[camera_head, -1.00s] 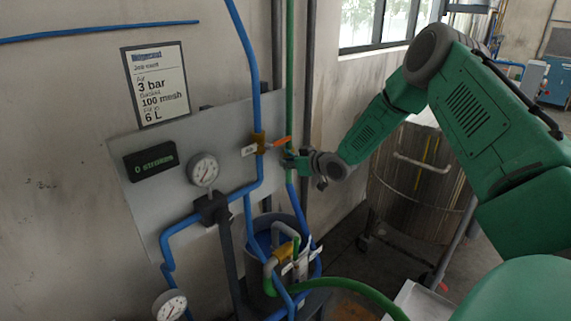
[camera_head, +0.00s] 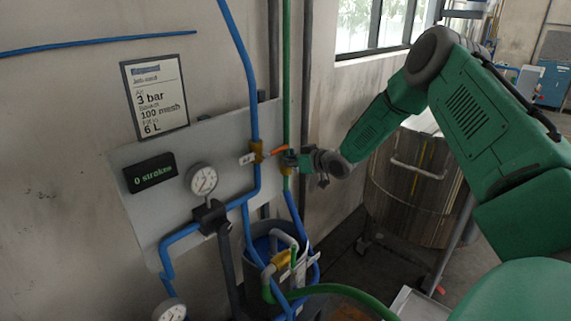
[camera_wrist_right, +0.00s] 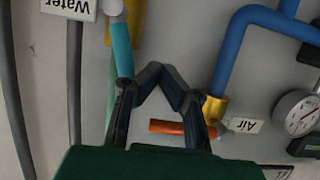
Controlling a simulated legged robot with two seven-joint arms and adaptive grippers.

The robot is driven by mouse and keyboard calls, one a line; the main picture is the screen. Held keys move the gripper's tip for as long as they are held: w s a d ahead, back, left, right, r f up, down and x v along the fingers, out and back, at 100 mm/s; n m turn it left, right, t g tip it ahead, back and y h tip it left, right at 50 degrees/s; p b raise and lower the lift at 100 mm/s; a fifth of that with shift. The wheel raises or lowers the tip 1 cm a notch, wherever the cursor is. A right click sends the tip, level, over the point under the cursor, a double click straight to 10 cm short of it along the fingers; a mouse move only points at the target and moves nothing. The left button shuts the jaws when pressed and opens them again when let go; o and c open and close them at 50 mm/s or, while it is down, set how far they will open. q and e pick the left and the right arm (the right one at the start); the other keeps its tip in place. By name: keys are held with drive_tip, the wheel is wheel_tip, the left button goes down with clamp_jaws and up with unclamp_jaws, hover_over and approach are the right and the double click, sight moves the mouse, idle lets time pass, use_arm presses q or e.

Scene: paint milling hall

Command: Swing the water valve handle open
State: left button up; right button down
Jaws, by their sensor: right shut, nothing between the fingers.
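The water valve has a teal handle (camera_wrist_right: 122,50) and a brass body (camera_wrist_right: 125,18), under an upside-down "Water" label (camera_wrist_right: 70,8) in the right wrist view. In the head view the brass body (camera_head: 287,171) sits on the green pipe, partly hidden by my gripper. My right gripper (camera_wrist_right: 161,74) is shut and empty, its dark fingertips meeting just beside the teal handle. One finger overlaps the handle's near end; I cannot tell whether they touch. In the head view the right gripper (camera_head: 288,160) is at the green pipe. My left gripper is not in view.
The air valve's orange handle (camera_head: 276,151) is close to my right gripper; it also shows in the wrist view (camera_wrist_right: 168,127). A blue pipe (camera_head: 254,110) and a gauge (camera_head: 202,179) are at left. A bucket (camera_head: 308,245) stands below, a large drum (camera_head: 405,205) at right.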

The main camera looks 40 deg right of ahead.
idle(0.3)
drive_tip(key=shift+d+r+p, duration=0.3)
drive_tip(key=shift+d+r, duration=0.2)
drive_tip(key=shift+d, duration=0.25)
drive_tip(key=shift+w+d, duration=0.1)
drive_tip(key=shift+a, duration=0.65)
